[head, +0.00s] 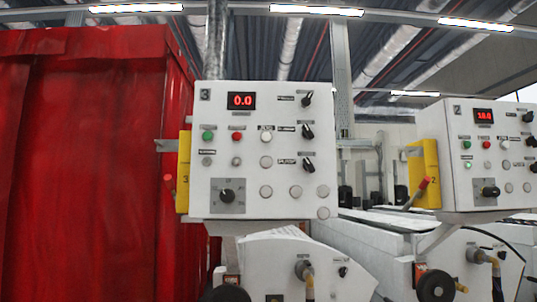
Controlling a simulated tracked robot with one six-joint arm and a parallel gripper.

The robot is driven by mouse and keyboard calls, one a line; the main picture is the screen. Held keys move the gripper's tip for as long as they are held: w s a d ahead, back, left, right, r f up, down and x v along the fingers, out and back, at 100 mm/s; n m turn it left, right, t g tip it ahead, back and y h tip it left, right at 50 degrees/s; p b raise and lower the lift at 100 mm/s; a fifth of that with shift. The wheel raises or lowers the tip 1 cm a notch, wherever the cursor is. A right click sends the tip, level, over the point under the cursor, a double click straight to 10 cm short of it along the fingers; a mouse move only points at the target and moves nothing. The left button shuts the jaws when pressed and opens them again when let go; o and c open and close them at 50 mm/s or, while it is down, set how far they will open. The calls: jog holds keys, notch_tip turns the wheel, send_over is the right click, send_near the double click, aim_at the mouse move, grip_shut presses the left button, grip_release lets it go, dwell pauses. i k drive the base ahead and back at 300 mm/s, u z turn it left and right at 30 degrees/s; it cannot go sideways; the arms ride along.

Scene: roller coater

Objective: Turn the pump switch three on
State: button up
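The control panel marked 3 (222,130) is a white box in the middle of the head view, its red display reading 0.0. The pump switch (308,164) is a black rotary knob on its right side, beside a label that appears to read PUMP. The knob is tilted, its upper end pointing left. Two similar black knobs sit above it, the middle knob (308,131) and the top knob (307,98). A large black dial (227,195) is at the panel's lower left. My gripper is not in view.
A second panel marked 2 (478,150) stands at right, its display lit. Yellow plates (184,172) and red-tipped levers flank the panels. A red curtain (85,160) fills the left. White machine housings with hose fittings (306,272) lie below. Nothing blocks the panel's front.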

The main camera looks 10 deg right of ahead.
aim_at(307, 166)
jog(key=k, duration=1.35)
jog(key=u, duration=0.25)
jog(key=i, duration=0.45)
jog(key=u, duration=0.5)
jog(key=i, duration=1.4)
jog(key=z, duration=0.5)
